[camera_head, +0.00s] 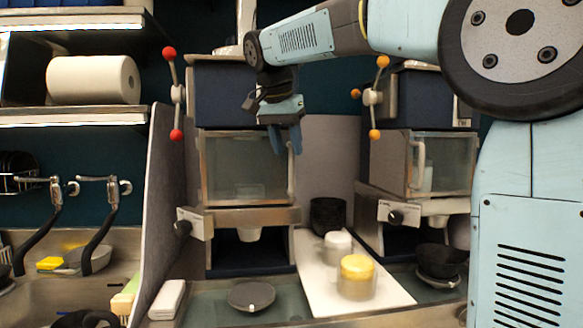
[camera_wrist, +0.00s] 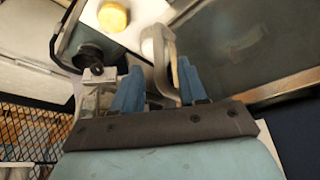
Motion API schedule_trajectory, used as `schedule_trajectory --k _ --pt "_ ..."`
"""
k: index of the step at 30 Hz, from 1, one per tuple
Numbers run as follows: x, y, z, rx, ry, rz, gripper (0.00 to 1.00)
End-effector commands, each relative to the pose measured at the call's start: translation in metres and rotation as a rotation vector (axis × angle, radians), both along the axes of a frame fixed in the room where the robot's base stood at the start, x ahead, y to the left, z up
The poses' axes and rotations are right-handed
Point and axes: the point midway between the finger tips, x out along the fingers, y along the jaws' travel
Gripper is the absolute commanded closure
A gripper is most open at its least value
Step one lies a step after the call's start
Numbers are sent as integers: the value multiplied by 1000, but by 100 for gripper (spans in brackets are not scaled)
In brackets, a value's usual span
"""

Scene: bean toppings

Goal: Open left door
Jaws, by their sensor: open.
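The left machine's door (camera_head: 247,168) is a glass panel in a metal frame and looks closed. Its pale upright handle (camera_head: 291,180) is on the right side. My gripper (camera_head: 286,146) is open with blue fingers pointing down at the handle's top end. In the wrist view, my gripper (camera_wrist: 157,88) has the curved handle (camera_wrist: 152,52) showing between its two fingers. I cannot tell if either finger touches it. The door's dark glass (camera_wrist: 232,42) is at the upper right there. The handle's upper end is partly hidden by the fingers in the head view.
A second machine's door (camera_head: 440,165) stands to the right. Below are a white board (camera_head: 312,272), a yellow-lidded jar (camera_head: 357,277), a white-lidded jar (camera_head: 338,246) and a dark plate (camera_head: 251,296). A knob (camera_head: 183,228) is at the left machine's lower left. A grey partition (camera_head: 165,190) stands left.

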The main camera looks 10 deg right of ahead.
Motion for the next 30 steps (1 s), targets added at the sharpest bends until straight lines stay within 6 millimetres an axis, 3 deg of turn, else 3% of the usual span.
schedule_trajectory --k 6,12,24,30 --pt "11 -9 -34 0 1 -1 58" --pt "18 -12 -52 0 1 0 58" --pt "20 -14 -58 1 -1 0 58" --pt "20 -14 -58 1 -1 0 76"
